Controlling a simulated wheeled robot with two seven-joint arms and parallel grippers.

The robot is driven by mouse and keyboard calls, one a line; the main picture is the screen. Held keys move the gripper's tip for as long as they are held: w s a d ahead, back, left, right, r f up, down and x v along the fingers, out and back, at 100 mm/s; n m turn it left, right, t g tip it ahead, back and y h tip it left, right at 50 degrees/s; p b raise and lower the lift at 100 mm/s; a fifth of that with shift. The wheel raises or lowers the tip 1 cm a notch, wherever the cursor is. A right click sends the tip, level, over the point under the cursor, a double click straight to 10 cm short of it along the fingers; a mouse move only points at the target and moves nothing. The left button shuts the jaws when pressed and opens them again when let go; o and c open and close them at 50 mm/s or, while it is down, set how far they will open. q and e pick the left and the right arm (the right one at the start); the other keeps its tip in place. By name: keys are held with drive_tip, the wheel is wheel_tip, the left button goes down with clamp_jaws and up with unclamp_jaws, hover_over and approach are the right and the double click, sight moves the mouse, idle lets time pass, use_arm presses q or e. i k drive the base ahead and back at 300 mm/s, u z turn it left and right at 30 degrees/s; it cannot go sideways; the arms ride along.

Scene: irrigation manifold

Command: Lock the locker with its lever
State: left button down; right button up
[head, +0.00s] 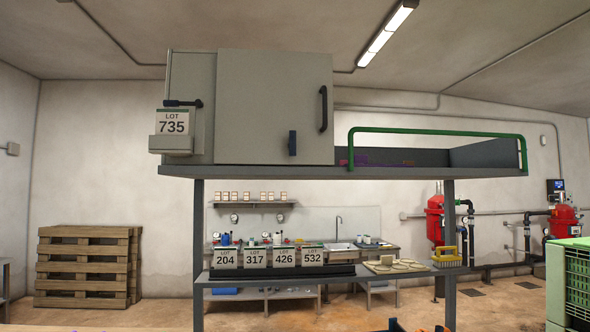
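The grey locker (240,75) stands on a raised shelf in the head view. Its wide door panel (265,105) looks closed, though a small gap could not be told from here. A black upright bar handle (323,108) is on the door's right edge. A dark blue lever (292,143) points up and down low on the door. Neither of my grippers shows clearly.
The shelf (400,172) has a green rail (435,130) at its right, with purple items behind it. A green crate (575,275) is at the right; pallets (85,265) are at the left.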

sight(293, 145)
drive_tip(key=u, duration=0.3)
drive_tip(key=k, duration=0.65)
drive_tip(key=z, duration=1.2)
drive_tip(key=i, duration=0.5)
